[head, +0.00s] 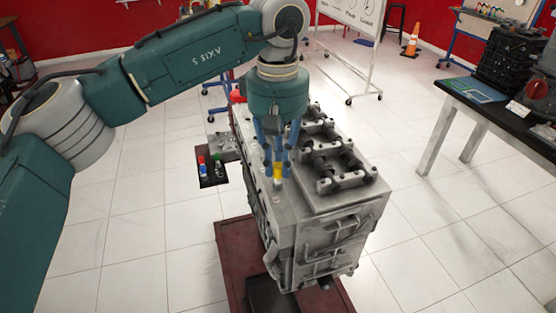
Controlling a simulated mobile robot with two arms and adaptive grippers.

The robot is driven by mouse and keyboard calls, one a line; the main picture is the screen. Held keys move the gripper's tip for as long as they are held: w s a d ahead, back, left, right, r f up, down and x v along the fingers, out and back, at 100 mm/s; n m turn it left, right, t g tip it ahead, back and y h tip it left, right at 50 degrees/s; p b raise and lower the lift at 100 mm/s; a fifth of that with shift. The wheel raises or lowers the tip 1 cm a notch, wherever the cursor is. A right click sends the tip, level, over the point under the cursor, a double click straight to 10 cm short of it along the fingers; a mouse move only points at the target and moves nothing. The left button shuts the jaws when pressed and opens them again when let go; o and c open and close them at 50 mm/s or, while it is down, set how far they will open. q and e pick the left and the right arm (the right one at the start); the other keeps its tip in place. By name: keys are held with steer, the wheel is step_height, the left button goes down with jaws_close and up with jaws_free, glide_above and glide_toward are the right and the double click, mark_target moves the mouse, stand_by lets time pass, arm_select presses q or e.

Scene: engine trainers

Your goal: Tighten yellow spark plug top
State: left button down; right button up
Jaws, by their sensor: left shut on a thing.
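The grey engine block (322,235) stands on a dark red stand in the middle of the head view. My left gripper (277,172) points down over the left part of the engine's top, with its blue fingers shut on the yellow spark plug top (277,171). The yellow piece is upright between the fingers, with a small metal part showing just below it at the engine's top surface. Whether it is fully seated cannot be told. My right gripper is not in view.
A small dark tray (213,181) with red, blue and green pieces sits left of the engine. Rocker parts (345,168) rise close to the right of my left gripper. A black-topped table (478,101) stands at the right. Tiled floor around the stand is open.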

mark_target(278, 165)
arm_select(q)
steer(key=c, duration=1.6)
jaws_free()
step_height(278, 165, up, 12)
